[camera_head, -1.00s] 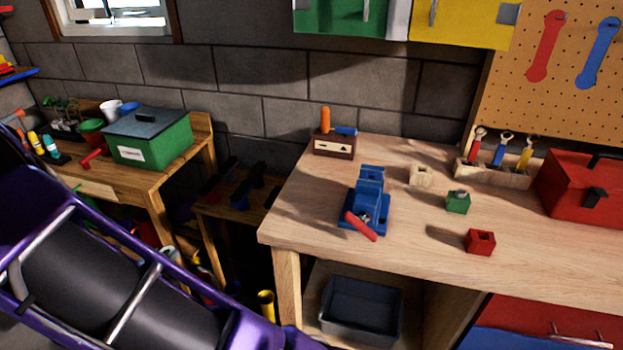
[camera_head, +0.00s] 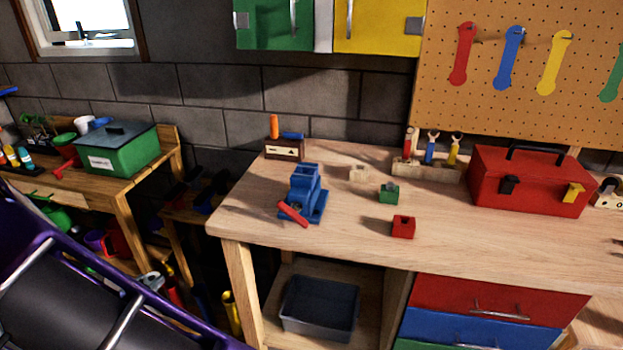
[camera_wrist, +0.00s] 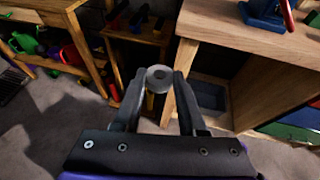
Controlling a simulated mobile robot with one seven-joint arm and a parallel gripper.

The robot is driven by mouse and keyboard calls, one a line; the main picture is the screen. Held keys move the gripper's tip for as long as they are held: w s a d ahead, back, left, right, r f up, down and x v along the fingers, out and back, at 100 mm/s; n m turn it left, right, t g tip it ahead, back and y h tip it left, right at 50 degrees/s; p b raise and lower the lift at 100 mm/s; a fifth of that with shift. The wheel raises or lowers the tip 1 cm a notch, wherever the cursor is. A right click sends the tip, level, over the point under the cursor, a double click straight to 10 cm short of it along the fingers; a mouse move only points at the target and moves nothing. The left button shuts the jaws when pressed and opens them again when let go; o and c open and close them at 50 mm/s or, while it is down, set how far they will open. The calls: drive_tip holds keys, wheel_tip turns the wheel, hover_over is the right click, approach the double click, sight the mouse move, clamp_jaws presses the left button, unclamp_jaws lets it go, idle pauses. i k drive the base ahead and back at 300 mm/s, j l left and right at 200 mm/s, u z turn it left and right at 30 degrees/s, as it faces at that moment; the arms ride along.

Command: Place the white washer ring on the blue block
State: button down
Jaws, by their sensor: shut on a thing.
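The white washer ring (camera_wrist: 159,78) shows as a pale grey-white ring between my gripper's fingertips in the wrist view. My gripper (camera_wrist: 160,84) is shut on it and holds it in the air, in front of the workbench. A blue vise-like piece with a red handle (camera_head: 304,194) stands near the left end of the workbench (camera_head: 330,243). Its lower part also shows at the top of the wrist view (camera_wrist: 264,12). I cannot tell whether it is the blue block, and I see no plain blue cube.
Small wooden (camera_head: 358,174), green (camera_head: 389,194) and red (camera_head: 403,227) blocks sit on the bench. A grey bin (camera_head: 318,308) sits below.

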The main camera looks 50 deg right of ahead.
sight(305, 170)
drive_tip(key=k+z, duration=0.15)
drive_tip(key=k, duration=0.5)
drive_tip(key=z, duration=1.1)
drive_tip(key=i+j+z, duration=0.3)
drive_tip(key=z, duration=0.15)
